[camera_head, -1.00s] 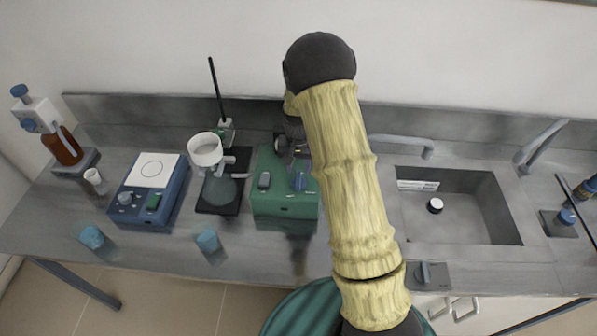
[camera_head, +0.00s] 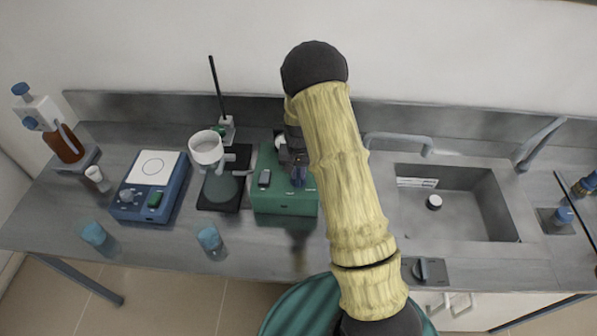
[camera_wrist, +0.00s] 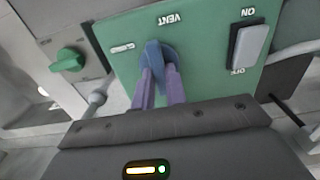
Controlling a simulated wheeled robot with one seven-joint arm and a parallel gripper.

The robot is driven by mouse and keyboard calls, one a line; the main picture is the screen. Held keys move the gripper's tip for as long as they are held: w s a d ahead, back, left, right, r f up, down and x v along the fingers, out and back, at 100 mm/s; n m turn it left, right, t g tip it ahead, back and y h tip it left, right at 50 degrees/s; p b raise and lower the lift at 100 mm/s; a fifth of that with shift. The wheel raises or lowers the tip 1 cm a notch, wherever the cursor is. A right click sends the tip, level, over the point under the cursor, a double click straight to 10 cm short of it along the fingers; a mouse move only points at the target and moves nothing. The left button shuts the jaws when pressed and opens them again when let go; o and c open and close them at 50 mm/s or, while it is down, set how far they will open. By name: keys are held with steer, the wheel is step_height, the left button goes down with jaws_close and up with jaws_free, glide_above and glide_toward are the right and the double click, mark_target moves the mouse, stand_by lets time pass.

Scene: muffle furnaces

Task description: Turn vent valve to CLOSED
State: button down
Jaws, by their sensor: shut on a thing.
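The green box (camera_head: 284,203) stands on the bench in the middle of the head view, partly behind my arm. In the wrist view its green panel (camera_wrist: 204,75) carries the upside-down word VENT above a blue vent valve knob (camera_wrist: 158,58). My gripper (camera_wrist: 160,78) has its two purple fingers on either side of this knob and is shut on it. The knob's handle points roughly along the fingers. In the head view the knob (camera_head: 299,176) is small and dark beside my arm.
A grey rocker switch (camera_wrist: 248,46), marked ON at one end, is on the same panel. A green knob (camera_wrist: 67,60) is on a neighbouring device. A ring stand with a white cup (camera_head: 206,148) is left of the box; a sink (camera_head: 455,215) is to the right.

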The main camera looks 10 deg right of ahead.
steer(key=shift+n, duration=0.4)
steer(key=n+b, duration=0.2)
steer(key=n, duration=0.1)
steer(key=shift+f, duration=0.1)
steer(key=n+b, duration=0.1)
steer(key=n, duration=0.4)
steer(key=shift+a, duration=0.15)
steer(key=n, duration=0.4)
steer(key=shift+n+b, duration=0.3)
steer(key=n, duration=0.4)
steer(key=shift+s+a+n+p, duration=0.1)
steer(key=shift+n+p, duration=0.2)
steer(key=c, duration=1.4)
jaws_free()
steer(key=shift+c, duration=0.2)
